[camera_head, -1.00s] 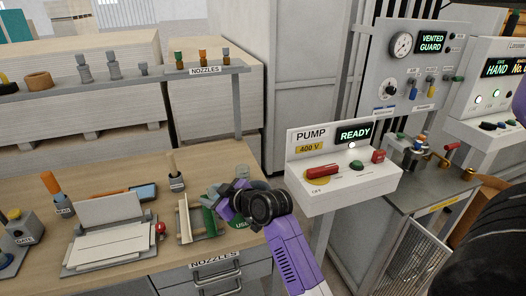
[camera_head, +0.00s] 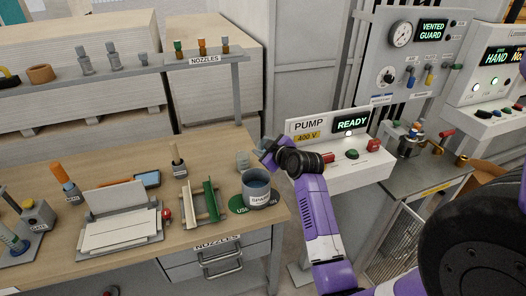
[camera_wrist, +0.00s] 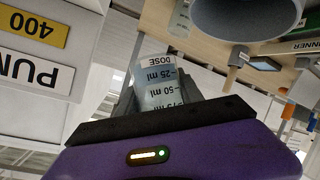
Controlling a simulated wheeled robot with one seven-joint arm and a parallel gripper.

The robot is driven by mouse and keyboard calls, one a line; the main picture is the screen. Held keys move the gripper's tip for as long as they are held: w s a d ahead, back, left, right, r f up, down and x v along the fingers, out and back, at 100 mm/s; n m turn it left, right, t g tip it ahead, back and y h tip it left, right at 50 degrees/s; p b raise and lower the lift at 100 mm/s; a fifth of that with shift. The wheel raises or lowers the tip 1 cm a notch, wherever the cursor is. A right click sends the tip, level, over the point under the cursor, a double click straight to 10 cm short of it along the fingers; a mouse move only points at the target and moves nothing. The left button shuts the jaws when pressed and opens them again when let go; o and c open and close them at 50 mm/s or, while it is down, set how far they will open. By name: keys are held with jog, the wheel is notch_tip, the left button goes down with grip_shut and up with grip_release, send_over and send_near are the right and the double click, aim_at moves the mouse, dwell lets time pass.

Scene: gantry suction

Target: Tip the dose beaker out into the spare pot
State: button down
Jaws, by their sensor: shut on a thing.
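The dose beaker (camera_wrist: 158,88) is clear, with a DOSE label and ml marks, and stands out between the fingers of my gripper (camera_wrist: 150,108) in the wrist view. My gripper (camera_head: 257,154) is shut on it. In the head view the beaker (camera_head: 243,160) shows pale and small at the gripper's left, just behind the spare pot. The spare pot (camera_head: 257,192) is grey, open-topped and upright on the bench. Its rim (camera_wrist: 245,32) shows at the top right of the wrist view, apart from the beaker. The beaker's contents and exact tilt are not clear.
A green round mark (camera_head: 238,204) lies under the pot. A rack with a green side (camera_head: 209,200) stands left of it. The pump box (camera_head: 340,165) stands close to the right of my gripper. The nozzle shelf (camera_head: 140,67) is behind the bench.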

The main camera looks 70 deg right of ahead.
jog(key=f+n+h, duration=0.1)
jog(key=f+n, duration=0.1)
jog(key=f+n+h, duration=0.1)
jog(key=f+n, duration=0.1)
jog(key=shift+d+f+h, duration=0.2)
jog(key=shift+h, duration=0.2)
jog(key=shift+a+r+n+h+b, duration=0.1)
jog(key=shift+r+n+h+b, duration=0.2)
jog(key=shift+n+h+b, duration=0.55)
jog(key=shift+w+a+r+n+h+b, duration=0.15)
jog(key=shift+r+n+b, duration=0.15)
jog(key=shift+n+b, duration=0.3)
jog(key=shift+s+r+n+h+b, duration=0.1)
jog(key=shift+r+n+b, duration=0.2)
jog(key=shift+b, duration=0.45)
jog(key=shift+w+a+r+n+t+h+b, duration=0.1)
jog(key=shift+n+t+h+b, duration=0.1)
jog(key=shift+n+b, duration=0.15)
jog(key=shift+a+r+n+t+h+b, duration=0.1)
jog(key=shift+n+t+b, duration=0.1)
jog(key=shift+n+b, duration=0.1)
dwell(0.7)
jog(key=shift+w+a+r+n+t+h+b, duration=0.2)
jog(key=shift+r+n+t+b, duration=0.1)
jog(key=shift+n, duration=0.5)
jog(key=shift+w+a+r+n+t+h+b, duration=0.1)
jog(key=shift+a+r+n+t+h+b, duration=0.15)
jog(key=shift+n, duration=0.55)
